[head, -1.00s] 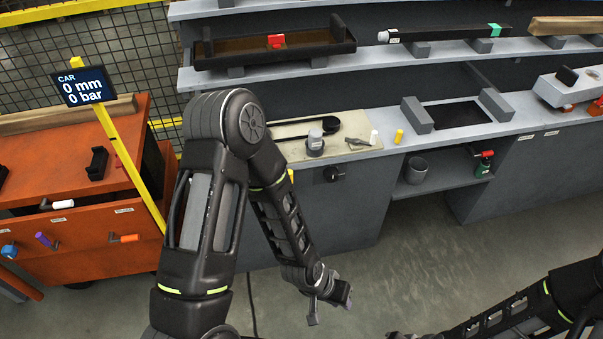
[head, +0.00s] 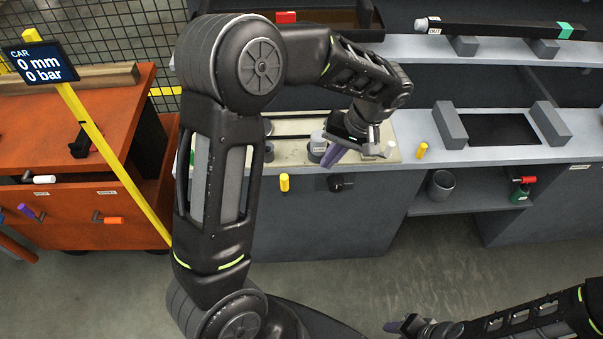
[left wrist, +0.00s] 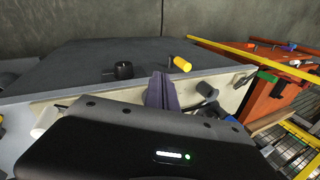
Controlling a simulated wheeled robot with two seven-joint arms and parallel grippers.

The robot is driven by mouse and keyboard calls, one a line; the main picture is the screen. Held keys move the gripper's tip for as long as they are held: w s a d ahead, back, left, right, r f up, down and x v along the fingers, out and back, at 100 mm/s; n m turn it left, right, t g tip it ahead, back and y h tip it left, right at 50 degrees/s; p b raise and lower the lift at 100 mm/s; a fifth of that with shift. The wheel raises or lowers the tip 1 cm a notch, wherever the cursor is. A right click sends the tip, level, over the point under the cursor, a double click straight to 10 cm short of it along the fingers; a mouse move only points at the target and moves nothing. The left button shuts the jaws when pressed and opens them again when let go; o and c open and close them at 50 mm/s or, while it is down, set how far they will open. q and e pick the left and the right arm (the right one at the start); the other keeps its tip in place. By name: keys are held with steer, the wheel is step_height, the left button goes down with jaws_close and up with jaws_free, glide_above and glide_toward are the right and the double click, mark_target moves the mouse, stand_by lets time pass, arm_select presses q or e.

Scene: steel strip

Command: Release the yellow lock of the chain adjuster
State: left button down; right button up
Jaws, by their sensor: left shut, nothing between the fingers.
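A yellow cylinder (head: 284,182), which looks like the lock, sticks out from the bench front below the beige plate (head: 292,152). It also shows in the left wrist view (left wrist: 181,64), beyond my fingertips. A black knob (head: 340,183) is to its right on the same front. A black chain or belt loop lies on the plate, partly hidden by my left arm. My left gripper (head: 333,157) is shut and empty near the plate's front edge, apart from the yellow cylinder; its purple fingers show in the left wrist view (left wrist: 162,90). My right gripper (head: 397,326) is low at the bottom edge.
A grey labelled cylinder (head: 318,147) stands on the plate beside my left gripper. Another yellow peg (head: 421,150) stands to the right on the bench (head: 445,172). A yellow post with a screen (head: 42,64) and an orange cabinet (head: 85,200) are at left. The floor in front is clear.

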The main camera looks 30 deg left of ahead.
mark_target(285, 188)
arm_select(q)
steer(key=shift+f, duration=0.1)
steer(key=shift+f, duration=0.15)
steer(key=shift+s+a+f, duration=0.55)
steer(key=shift+a+f, duration=0.6)
steer(key=shift+f, duration=0.35)
steer(key=shift+s+a+f, duration=0.55)
steer(key=shift+a+f, duration=0.6)
steer(key=shift+f, duration=0.35)
steer(key=shift+s+a+f, duration=0.55)
steer(key=shift+a+f, duration=0.6)
steer(key=shift+f, duration=0.35)
